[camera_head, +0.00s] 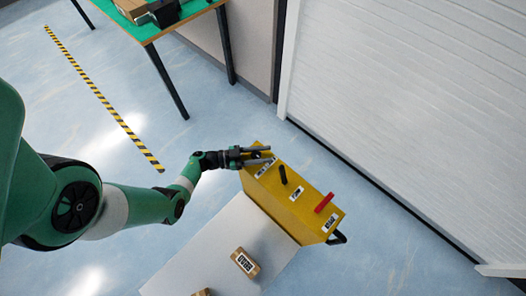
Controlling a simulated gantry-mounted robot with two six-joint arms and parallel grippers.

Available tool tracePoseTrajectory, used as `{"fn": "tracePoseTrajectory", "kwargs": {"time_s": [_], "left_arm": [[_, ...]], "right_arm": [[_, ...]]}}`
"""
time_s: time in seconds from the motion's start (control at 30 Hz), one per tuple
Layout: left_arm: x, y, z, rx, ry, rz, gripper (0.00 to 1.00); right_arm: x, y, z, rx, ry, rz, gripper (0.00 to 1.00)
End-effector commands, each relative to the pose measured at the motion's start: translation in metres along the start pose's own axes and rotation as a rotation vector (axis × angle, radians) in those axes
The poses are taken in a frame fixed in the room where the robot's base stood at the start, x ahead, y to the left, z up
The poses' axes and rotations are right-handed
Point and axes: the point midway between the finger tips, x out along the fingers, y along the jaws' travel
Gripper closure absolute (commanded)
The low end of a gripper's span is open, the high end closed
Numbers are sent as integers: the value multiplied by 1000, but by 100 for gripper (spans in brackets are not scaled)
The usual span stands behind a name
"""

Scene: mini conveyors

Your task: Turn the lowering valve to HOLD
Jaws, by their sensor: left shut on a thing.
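A yellow control box (299,211) stands on the far edge of a pale grey flat surface. Its top carries a black lever (283,174) in the middle and a red lever (324,202) toward the right, with small white labels too small to read. My left gripper (268,155) reaches over the left end of the box. It is shut on a dark valve handle there, mostly hidden between the fingers. I cannot read which position the valve is in. My right gripper is out of view.
A small brown labelled box (245,263) lies on the pale grey surface (205,245), with part of another at the bottom edge. A green-topped table (150,30) stands at the back. A white shutter (410,110) is at right. Blue floor is clear around a striped line.

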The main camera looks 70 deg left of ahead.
Motion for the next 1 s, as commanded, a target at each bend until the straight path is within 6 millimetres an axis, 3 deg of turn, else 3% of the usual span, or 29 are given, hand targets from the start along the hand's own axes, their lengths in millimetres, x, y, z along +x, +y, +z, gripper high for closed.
{"fn": "tracePoseTrajectory", "kwargs": {"time_s": [0.5, 1.0], "left_arm": [[-2, 9, 4, 4, 0, 393, 100], [-2, 12, 1, 2, -1, 488, 100]], "right_arm": [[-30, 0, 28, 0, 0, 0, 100], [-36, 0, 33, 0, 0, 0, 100]]}}
